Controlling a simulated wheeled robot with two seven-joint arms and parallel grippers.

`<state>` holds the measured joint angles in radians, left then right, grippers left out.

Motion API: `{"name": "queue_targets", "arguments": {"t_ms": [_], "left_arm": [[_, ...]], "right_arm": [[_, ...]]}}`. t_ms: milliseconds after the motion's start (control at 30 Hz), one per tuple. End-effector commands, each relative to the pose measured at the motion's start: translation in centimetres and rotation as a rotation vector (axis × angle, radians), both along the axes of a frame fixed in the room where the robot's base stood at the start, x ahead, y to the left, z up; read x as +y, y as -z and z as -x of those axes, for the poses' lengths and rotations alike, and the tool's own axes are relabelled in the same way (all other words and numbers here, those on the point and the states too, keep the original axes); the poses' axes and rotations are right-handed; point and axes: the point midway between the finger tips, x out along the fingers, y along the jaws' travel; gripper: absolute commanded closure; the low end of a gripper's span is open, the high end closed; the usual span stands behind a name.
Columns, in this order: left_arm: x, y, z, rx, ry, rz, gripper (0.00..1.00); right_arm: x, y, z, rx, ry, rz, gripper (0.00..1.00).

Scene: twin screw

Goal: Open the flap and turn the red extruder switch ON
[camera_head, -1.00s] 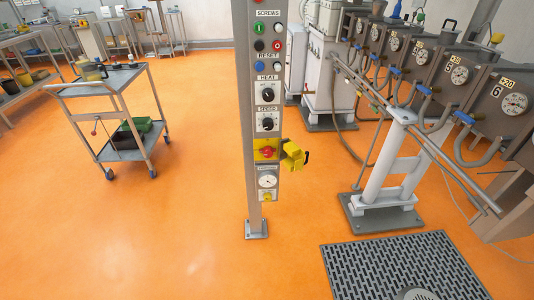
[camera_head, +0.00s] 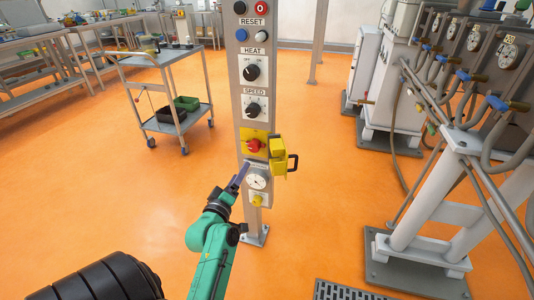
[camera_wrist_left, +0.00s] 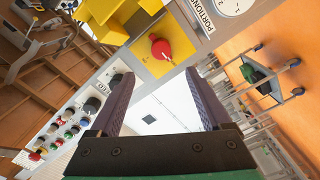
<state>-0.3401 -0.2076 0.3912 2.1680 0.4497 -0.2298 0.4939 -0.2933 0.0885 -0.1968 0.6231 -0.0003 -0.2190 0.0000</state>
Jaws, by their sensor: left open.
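The red extruder switch (camera_head: 254,146) sits on a yellow plate on the control post, below the SPEED knob. The yellow flap (camera_head: 278,156) with a dark handle (camera_head: 292,162) stands out to the right of the plate, swung aside, and the red switch is uncovered. In the left wrist view the red switch (camera_wrist_left: 160,49) and the yellow flap (camera_wrist_left: 118,20) show beyond the fingers. My left gripper (camera_head: 243,170) is just below and left of the switch, apart from it in the wrist view. Its two fingers (camera_wrist_left: 161,88) are spread and empty. My right gripper is not visible.
The HEAT (camera_head: 252,72) and SPEED knobs (camera_head: 254,109) are above. A trolley (camera_head: 165,100) stands left; a machine frame (camera_head: 440,190) with pipes stands right. Orange floor between is free.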

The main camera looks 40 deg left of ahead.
Motion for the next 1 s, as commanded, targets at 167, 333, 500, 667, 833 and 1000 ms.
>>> {"name": "queue_targets", "arguments": {"t_ms": [167,333,500,667,833,1000], "left_arm": [[1.2,0.1,-3.7,-0.004,0.001,-0.001,0.19],[2.6,0.2,-7.8,-0.003,0.001,-0.002,0.19],[3.9,0.3,-11.3,0.000,0.002,-0.002,0.19],[4.4,0.1,-12.8,0.002,0.002,-0.003,0.19],[4.5,0.0,-13.0,0.004,0.002,-0.003,0.19],[4.4,0.0,-13.0,0.004,0.002,-0.003,0.45]], "right_arm": [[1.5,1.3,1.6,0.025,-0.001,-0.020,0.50],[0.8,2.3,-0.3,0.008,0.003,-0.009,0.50],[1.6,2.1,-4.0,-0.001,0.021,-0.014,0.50],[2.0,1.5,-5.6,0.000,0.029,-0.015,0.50],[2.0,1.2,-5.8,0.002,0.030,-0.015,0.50],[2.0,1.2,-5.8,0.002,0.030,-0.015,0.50]]}}
